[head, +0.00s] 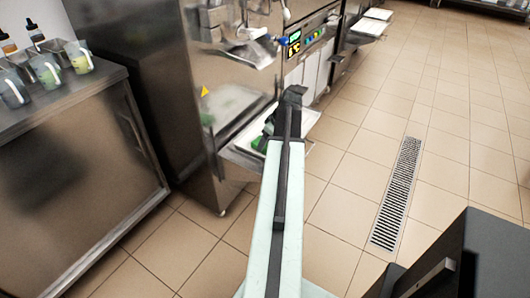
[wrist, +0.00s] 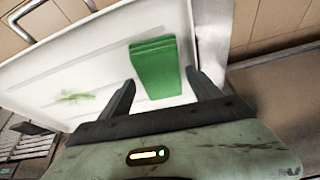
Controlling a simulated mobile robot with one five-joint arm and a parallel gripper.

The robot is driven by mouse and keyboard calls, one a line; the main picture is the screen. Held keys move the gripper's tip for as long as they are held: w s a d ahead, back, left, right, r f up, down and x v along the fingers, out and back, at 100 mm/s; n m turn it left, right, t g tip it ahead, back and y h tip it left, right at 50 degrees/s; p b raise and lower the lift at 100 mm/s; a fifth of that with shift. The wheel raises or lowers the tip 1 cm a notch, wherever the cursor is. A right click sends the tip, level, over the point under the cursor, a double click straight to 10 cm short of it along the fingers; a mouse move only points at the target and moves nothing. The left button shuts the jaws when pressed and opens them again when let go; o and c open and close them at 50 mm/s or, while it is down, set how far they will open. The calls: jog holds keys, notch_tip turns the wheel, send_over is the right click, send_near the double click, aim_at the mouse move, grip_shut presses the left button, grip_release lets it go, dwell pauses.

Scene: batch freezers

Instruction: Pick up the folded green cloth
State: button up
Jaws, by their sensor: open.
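The folded green cloth (wrist: 156,68) lies on a white tray (wrist: 52,66) in the wrist view, in layers with its near end between my fingers' lines. My gripper (wrist: 160,92) is open, one dark finger to each side of the cloth's near part, and it holds nothing. I cannot tell the height of the fingers above the tray. In the head view my gripper (head: 285,100) reaches over the tray (head: 309,122), and a bit of the green cloth (head: 258,143) shows beside my arm, which hides most of it.
A green smear (wrist: 75,97) marks the tray. Steel batch freezers (head: 230,70) stand behind and left of the tray. A steel counter (head: 75,95) with cups and bottles is at the left. The tiled floor at right is open, with a drain grate (head: 398,195).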

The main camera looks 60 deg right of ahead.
jog(key=shift+b+x, duration=0.4)
jog(key=shift+x, duration=0.7)
jog(key=shift+s+r, duration=0.1)
jog(key=shift+c, duration=0.3)
jog(key=c, duration=1.1)
jog(key=shift+r+p, duration=0.55)
jog(key=shift+p, duration=0.15)
notch_tip(320, 180, up, 3)
jog(key=p, duration=0.3)
jog(key=shift+r, duration=0.15)
jog(key=s+a, duration=0.1)
jog(key=s, duration=0.4)
jog(key=s+a, duration=0.1)
jog(key=s, duration=0.4)
jog(key=s+a+p, duration=0.1)
jog(key=s, duration=0.4)
jog(key=shift+s+a+r, duration=0.1)
jog(key=shift+s+r, duration=0.2)
jog(key=shift+s, duration=0.1)
